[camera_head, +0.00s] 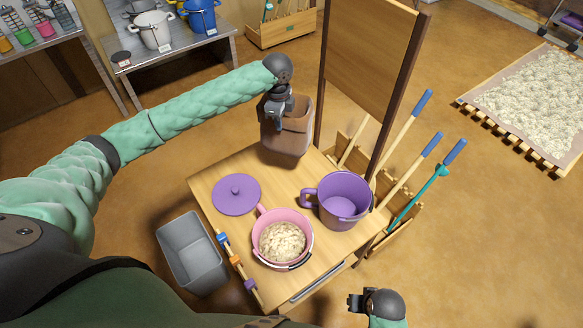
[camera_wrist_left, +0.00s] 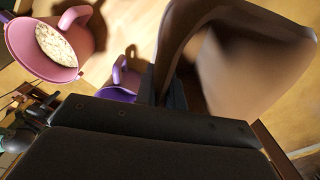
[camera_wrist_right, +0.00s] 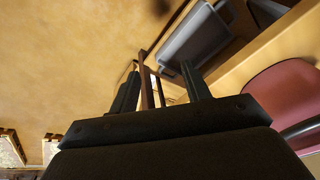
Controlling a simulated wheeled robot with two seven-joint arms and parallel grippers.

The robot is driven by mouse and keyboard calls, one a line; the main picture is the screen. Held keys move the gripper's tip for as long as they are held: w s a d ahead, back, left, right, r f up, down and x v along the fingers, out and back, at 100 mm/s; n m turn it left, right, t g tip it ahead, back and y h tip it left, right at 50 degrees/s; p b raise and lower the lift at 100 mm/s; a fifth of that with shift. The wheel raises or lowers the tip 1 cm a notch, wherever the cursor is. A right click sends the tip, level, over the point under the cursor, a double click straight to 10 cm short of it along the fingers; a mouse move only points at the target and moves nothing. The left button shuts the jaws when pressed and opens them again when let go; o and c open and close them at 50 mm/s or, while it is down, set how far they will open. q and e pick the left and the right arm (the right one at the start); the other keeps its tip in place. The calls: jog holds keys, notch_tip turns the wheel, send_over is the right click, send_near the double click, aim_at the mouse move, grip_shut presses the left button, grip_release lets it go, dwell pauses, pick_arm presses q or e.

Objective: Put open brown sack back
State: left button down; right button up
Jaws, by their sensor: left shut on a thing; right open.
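The open brown sack (camera_head: 287,140) is at the back corner of the wooden table, upright with its open mouth facing up. My left gripper (camera_head: 278,112) is shut on its rim on the left side. In the left wrist view the sack (camera_wrist_left: 250,65) fills the upper right, with its wall between the fingers. Whether its bottom touches the table I cannot tell. My right gripper (camera_head: 356,301) is open and empty, low in front of the table's right side. Its open fingers also show in the right wrist view (camera_wrist_right: 160,92).
On the table (camera_head: 222,171) are a pink pot (camera_head: 262,222) of pale flakes, a purple pot (camera_head: 345,207) and a purple lid (camera_head: 237,194). A grey bin (camera_head: 191,252) stands at left. A board (camera_head: 367,60) rises behind. Long-handled tools (camera_head: 408,170) stand at right.

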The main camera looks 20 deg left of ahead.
aim_at(279, 141)
pick_arm(q)
jog(key=w+f+m, duration=0.1)
jog(key=f+m, duration=0.1)
jog(key=f, duration=0.3)
jog(key=w+a+f+m+b, duration=0.1)
jog(key=f+m, duration=0.2)
jog(key=f, duration=0.2)
jog(key=w+a+f+m, duration=0.1)
jog(key=w+f+m, duration=0.1)
jog(key=f, duration=0.3)
jog(key=shift+w, duration=0.1)
pick_arm(e)
jog(key=v, duration=1.3)
jog(key=shift+s+a, duration=0.2)
jog(key=shift+a, duration=0.05)
jog(key=shift+f, duration=0.1)
pick_arm(q)
jog(key=c, duration=1.5)
grip_release()
pick_arm(e)
jog(key=shift+d+f, duration=0.1)
